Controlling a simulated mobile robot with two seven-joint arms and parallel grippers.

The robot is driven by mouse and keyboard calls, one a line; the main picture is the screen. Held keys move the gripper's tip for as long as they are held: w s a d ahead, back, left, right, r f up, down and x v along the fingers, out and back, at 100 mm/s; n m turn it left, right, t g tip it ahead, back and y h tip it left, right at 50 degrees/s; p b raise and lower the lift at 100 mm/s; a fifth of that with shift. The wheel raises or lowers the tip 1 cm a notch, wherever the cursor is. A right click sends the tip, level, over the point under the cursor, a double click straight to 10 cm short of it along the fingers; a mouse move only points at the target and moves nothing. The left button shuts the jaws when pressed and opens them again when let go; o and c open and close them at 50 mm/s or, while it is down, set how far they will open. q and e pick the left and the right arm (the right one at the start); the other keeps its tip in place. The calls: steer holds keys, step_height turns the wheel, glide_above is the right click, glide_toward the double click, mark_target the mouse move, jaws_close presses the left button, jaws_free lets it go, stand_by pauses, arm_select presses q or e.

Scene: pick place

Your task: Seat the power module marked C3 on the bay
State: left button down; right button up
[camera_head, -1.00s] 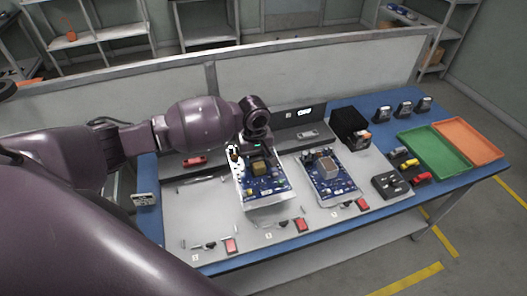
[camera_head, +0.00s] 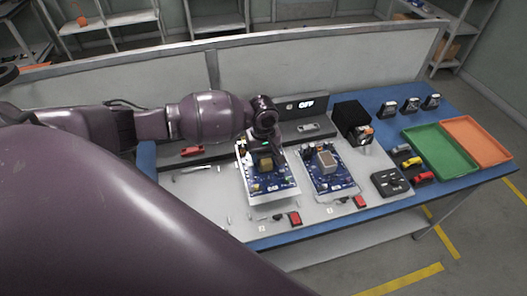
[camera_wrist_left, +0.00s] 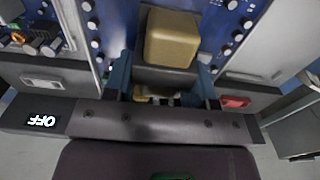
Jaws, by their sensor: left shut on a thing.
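The left circuit board (camera_head: 267,184), blue with a gold block on it, is over the grey bay plate (camera_head: 212,203). My left gripper (camera_head: 265,140) is at this board's far edge and shut on it. In the wrist view, my left gripper's fingers (camera_wrist_left: 162,88) are on both sides of a dark part by the gold block (camera_wrist_left: 172,40). The exact contact is partly hidden, and I cannot tell if the board is fully down. A second blue board (camera_head: 333,184) with a pale block stands to the right. I cannot read a C3 mark. My right gripper is out of view.
A dark rear strip carries an OFF display (camera_head: 307,104) and a red part (camera_head: 191,151). A black box (camera_head: 352,118), dark pad (camera_head: 391,183), green tray (camera_head: 438,153) and orange tray (camera_head: 476,142) are on the right. Red latches (camera_head: 295,218) line the plate's front.

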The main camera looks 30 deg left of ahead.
arm_select(q)
steer(key=shift+w+f+b, duration=0.1)
steer(key=shift+f+b, duration=0.35)
steer(key=shift+f, duration=0.45)
step_height(320, 180, down, 3)
steer(key=b, duration=0.3)
steer(key=shift+r, duration=0.2)
steer(key=shift+f, duration=1)
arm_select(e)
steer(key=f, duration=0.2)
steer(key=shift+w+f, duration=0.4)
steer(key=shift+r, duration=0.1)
arm_select(q)
steer(key=shift+p, duration=0.45)
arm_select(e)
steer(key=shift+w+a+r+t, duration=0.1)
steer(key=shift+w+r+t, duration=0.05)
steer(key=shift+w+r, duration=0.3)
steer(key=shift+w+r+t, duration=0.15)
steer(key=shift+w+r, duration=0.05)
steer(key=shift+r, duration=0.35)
